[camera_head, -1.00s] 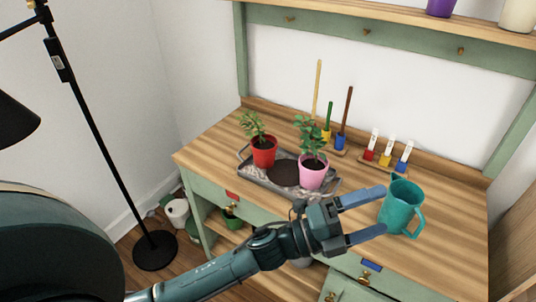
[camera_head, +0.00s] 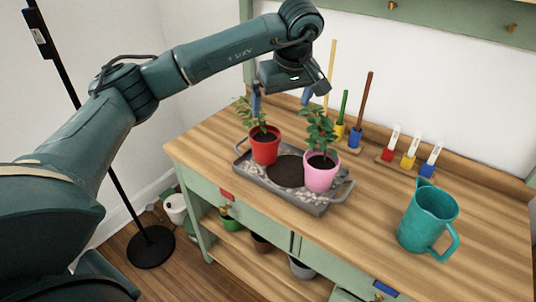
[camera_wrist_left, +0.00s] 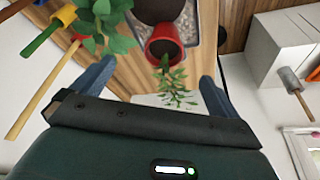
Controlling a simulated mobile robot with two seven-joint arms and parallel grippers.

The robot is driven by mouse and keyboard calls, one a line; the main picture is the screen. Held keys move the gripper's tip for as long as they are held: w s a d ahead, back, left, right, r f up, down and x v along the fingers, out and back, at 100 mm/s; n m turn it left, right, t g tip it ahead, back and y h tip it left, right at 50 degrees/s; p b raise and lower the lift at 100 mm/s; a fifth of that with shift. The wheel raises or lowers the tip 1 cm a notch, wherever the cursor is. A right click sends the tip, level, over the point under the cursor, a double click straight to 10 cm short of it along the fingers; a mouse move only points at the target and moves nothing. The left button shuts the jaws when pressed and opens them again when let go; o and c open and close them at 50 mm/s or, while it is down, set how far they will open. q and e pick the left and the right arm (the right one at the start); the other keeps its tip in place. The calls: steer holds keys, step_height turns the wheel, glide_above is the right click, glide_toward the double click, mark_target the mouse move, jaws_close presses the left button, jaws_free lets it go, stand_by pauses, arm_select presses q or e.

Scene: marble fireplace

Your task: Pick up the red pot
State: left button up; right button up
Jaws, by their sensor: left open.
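The red pot (camera_head: 265,148) holds a green plant and stands upright at the left end of the grey tray (camera_head: 293,201) on the wooden bench. In the left wrist view the red pot (camera_wrist_left: 165,46) is at the upper middle, with its plant pointing down between the fingers. My left gripper (camera_head: 281,95) is open above and slightly behind the pot, fingers pointing down, touching nothing that I can see. In the left wrist view its fingers (camera_wrist_left: 152,84) are spread apart. My right gripper is in neither view.
A pink pot (camera_head: 320,175) with a plant stands close to the right on the same tray. The bench front middle is clear.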

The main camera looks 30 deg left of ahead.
arm_select(q)
steer(key=a, duration=0.2)
glide_toward(263, 138)
steer(key=shift+w+d+f+y+b, duration=0.15)
steer(key=shift+d+f+y+b, duration=0.3)
steer(key=shift+f, duration=0.15)
steer(key=x, duration=0.5)
steer(key=shift+a, duration=0.2)
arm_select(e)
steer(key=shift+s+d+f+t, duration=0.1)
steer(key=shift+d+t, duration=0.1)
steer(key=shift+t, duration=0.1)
